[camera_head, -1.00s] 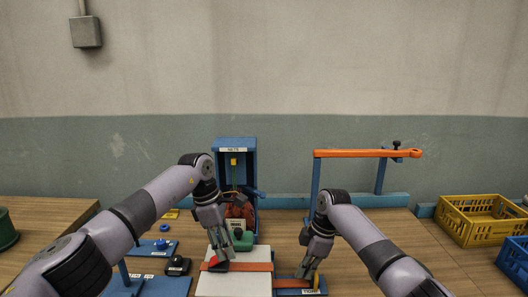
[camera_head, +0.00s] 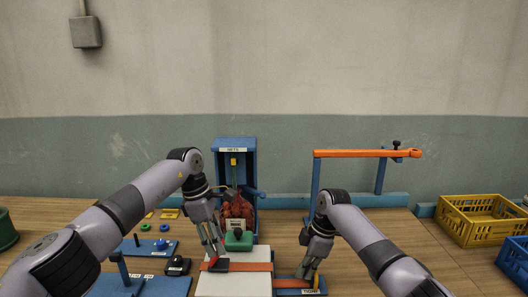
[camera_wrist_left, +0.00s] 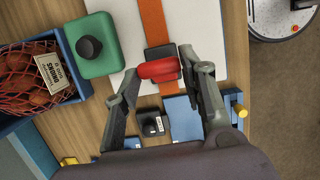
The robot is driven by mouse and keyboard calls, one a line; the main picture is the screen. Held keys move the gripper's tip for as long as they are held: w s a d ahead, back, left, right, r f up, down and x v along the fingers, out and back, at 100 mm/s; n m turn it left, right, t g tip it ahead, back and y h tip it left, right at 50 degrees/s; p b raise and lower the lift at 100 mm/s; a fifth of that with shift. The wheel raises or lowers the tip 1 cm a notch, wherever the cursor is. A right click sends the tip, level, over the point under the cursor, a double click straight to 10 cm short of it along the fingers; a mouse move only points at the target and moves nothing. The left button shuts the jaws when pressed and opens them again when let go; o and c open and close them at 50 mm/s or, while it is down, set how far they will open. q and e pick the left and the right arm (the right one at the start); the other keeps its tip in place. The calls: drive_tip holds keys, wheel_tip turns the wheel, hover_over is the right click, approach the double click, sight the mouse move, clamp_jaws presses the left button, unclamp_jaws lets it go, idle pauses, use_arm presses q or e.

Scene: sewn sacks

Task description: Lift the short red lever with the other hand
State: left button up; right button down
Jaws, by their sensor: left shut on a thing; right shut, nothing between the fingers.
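The short red lever (camera_head: 220,265) sits on a dark block across an orange strap (camera_head: 252,267) on a white board (camera_head: 233,285). My left gripper (camera_head: 217,254) is shut on the red lever. In the left wrist view my left gripper (camera_wrist_left: 159,66) has a finger at each end of the red lever (camera_wrist_left: 158,70), over the dark block (camera_wrist_left: 158,53). My right gripper (camera_head: 309,277) is shut and empty, low over a labelled blue plate (camera_head: 290,291) at the strap's right end, beside a small yellow part (camera_head: 316,279).
A green block with a black knob (camera_head: 239,240) and a blue stand with a red net sack (camera_head: 238,207) are behind the board. An orange bar (camera_head: 360,153) on blue posts stands back right. A yellow crate (camera_head: 480,231) stands far right.

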use_arm(q)
drive_tip(key=shift+a, duration=0.75)
use_arm(e)
drive_tip(key=shift+d, duration=0.1)
use_arm(q)
drive_tip(key=shift+a, duration=0.45)
drive_tip(key=o, duration=1)
drive_tip(key=shift+r, duration=0.1)
drive_tip(key=shift+d, duration=0.15)
